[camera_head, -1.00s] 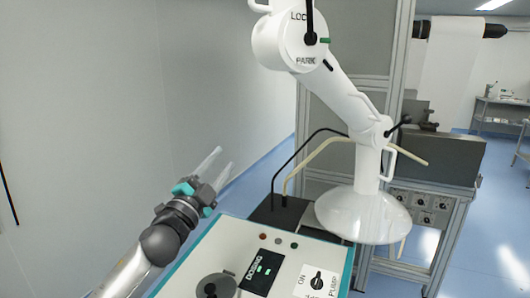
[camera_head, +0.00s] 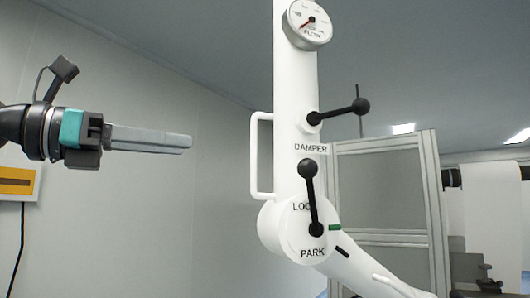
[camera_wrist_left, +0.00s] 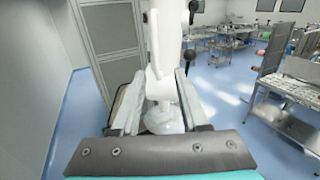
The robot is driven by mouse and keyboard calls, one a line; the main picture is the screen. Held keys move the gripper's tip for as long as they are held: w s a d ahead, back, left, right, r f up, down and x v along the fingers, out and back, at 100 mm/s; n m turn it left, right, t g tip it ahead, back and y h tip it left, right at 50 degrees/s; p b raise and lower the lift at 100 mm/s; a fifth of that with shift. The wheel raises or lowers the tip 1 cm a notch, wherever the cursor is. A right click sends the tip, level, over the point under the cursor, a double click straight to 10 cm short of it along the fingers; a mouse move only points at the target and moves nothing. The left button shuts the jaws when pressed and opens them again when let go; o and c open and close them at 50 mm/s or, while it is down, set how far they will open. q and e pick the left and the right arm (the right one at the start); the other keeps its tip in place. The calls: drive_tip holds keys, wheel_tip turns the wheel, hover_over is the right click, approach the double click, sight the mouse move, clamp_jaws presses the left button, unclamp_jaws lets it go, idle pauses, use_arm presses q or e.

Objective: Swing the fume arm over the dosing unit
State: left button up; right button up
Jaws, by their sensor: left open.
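The fume arm (camera_head: 295,90) is a white jointed tube in the middle of the head view. It carries a side handle (camera_head: 262,155), a black damper lever (camera_head: 340,112) and a black lock lever (camera_head: 311,195) that stands nearly upright above the word PARK. My left gripper (camera_head: 187,143) is level, pointing right at the arm's handle, with a gap between them. It is open and empty. In the left wrist view, the fume arm (camera_wrist_left: 160,55) and its white hood (camera_wrist_left: 163,118) appear beyond and between the fingers. The dosing unit is outside the head view.
A round flow gauge (camera_head: 309,22) sits high on the fume arm. A grey framed panel (camera_head: 385,190) stands behind it. A yellow-and-white wall box (camera_head: 17,182) is at the far left. The wrist view shows open blue floor (camera_wrist_left: 215,90) and benches at right.

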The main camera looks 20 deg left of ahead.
use_arm(q)
drive_tip(key=p, duration=0.5)
hover_over(254, 187)
drive_tip(key=shift+w+a+r+y, duration=0.1)
drive_tip(key=shift+w+y, duration=0.2)
drive_tip(key=shift+b, duration=0.3)
clamp_jaws()
idle(0.9)
